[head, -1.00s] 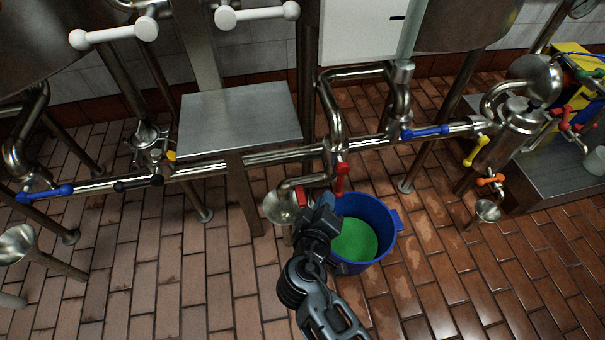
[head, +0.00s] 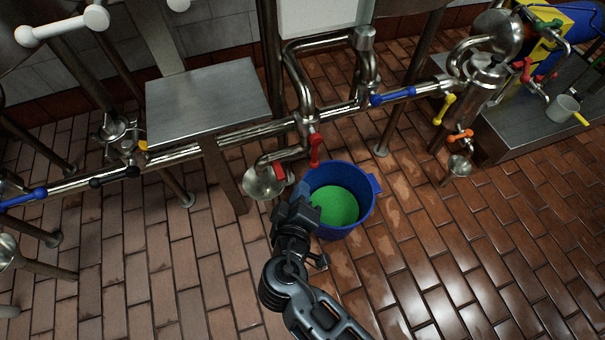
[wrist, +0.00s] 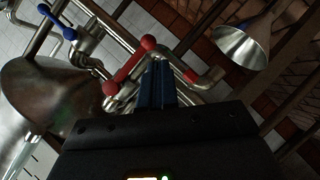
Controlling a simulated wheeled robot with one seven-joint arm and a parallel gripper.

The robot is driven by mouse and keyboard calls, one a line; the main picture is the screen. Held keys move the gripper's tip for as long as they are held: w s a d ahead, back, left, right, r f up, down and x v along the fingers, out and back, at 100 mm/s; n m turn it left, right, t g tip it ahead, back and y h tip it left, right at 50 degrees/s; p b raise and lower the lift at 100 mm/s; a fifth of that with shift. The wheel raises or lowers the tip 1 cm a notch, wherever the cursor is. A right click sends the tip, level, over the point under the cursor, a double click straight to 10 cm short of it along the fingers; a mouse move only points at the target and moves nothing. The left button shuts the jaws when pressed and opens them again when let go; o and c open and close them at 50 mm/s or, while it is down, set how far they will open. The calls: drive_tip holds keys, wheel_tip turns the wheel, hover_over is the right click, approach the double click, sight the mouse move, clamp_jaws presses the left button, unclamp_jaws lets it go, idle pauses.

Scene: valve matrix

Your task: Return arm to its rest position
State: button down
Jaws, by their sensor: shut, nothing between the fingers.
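My gripper (head: 301,192) is in front of the pipework, beside the left rim of the blue bucket in the head view. In the wrist view its two blue fingers (wrist: 157,84) are together with nothing between them. They point toward a red valve handle (wrist: 130,62), but I cannot tell how far off it is. In the head view red handles (head: 315,150) stand on the pipe just beyond the gripper. My dark arm reaches up from the bottom edge to the gripper and is bent at the wrist.
A blue bucket (head: 372,207) with green contents stands on the tiled floor, right of my gripper. A steel funnel (head: 262,183) hangs under the pipe to the left. A steel table (head: 208,102) stands behind. The floor at right is open.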

drive_tip(key=shift+v, duration=1.05)
drive_tip(key=shift+a+r, duration=0.15)
drive_tip(key=s+d+f+g+y, duration=0.2)
drive_tip(key=s+d+f, duration=0.25)
drive_tip(key=s, duration=0.35)
drive_tip(key=s+d+r+m+y, duration=0.1)
drive_tip(key=s+d+r+m, duration=0.3)
drive_tip(key=s, duration=0.5)
drive_tip(key=s+d+r+m+y, duration=0.1)
drive_tip(key=s+d+r+m, duration=0.1)
drive_tip(key=s+d+r, duration=0.55)
drive_tip(key=s+d+r+m+t+h+p, duration=0.1)
drive_tip(key=s+d+r+t, duration=0.15)
drive_tip(key=r, duration=0.45)
drive_tip(key=s+d+r+m+t, duration=0.1)
drive_tip(key=s+d+r+m, duration=0.15)
drive_tip(key=r, duration=0.35)
wheel_tip(320, 180, up, 28)
drive_tip(key=p, duration=2.8)
drive_tip(key=shift+s+r+n, duration=0.25)
drive_tip(key=shift+s+n, duration=0.05)
drive_tip(key=shift+n, duration=0.05)
